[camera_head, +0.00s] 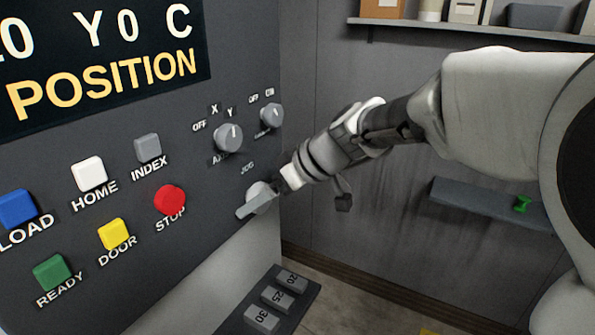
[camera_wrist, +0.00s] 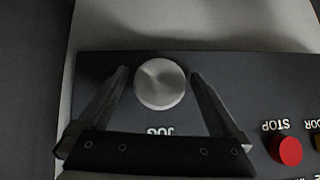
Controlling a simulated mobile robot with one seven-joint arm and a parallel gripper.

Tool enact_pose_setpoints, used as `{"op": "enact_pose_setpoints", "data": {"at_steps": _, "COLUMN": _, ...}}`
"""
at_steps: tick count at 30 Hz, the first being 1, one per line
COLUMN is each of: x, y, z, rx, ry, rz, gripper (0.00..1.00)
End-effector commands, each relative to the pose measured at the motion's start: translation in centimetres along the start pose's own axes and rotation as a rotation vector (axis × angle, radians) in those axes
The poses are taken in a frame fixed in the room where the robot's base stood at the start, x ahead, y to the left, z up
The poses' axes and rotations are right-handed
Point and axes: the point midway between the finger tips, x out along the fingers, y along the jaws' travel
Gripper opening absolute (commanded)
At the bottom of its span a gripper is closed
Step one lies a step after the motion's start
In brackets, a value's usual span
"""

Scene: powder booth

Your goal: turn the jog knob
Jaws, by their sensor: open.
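The jog knob (camera_wrist: 160,84) is a round, pale metal knob on the dark control panel, above the upside-down label JOG in the wrist view. In the head view the knob (camera_head: 257,188) is low on the panel's right side, partly hidden by my gripper (camera_head: 260,200). In the wrist view my gripper (camera_wrist: 158,74) is open, with one dark finger on each side of the knob. A gap shows between each finger and the knob, so it is not clamped. How deep the fingertips reach toward the panel is hard to tell.
A red STOP button (camera_head: 170,200) is left of the knob; it also shows in the wrist view (camera_wrist: 286,151). Two selector knobs (camera_head: 228,138) (camera_head: 271,116) sit above. More coloured buttons are further left. A dark block with numbered keys (camera_head: 277,297) is below.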

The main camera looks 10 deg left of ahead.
Motion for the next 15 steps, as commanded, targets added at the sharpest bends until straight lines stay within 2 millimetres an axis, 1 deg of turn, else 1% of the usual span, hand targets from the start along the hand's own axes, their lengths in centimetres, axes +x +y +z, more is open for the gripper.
{"op": "enact_pose_setpoints", "data": {"at_steps": 8, "x": 0.16, "y": 0.0, "z": 0.01, "rx": 0.0, "ry": 0.0, "rz": 0.0, "gripper": 1.0}}
{"op": "enact_pose_setpoints", "data": {"at_steps": 12, "x": 0.14, "y": 0.0, "z": 0.01, "rx": 0.0, "ry": 0.0, "rz": 0.0, "gripper": 0.75}}
{"op": "enact_pose_setpoints", "data": {"at_steps": 14, "x": 0.13, "y": 0.0, "z": 0.01, "rx": 0.0, "ry": 0.0, "rz": 0.0, "gripper": 0.64}}
{"op": "enact_pose_setpoints", "data": {"at_steps": 15, "x": 0.13, "y": 0.0, "z": 0.01, "rx": 0.0, "ry": 0.0, "rz": 0.0, "gripper": 0.57}}
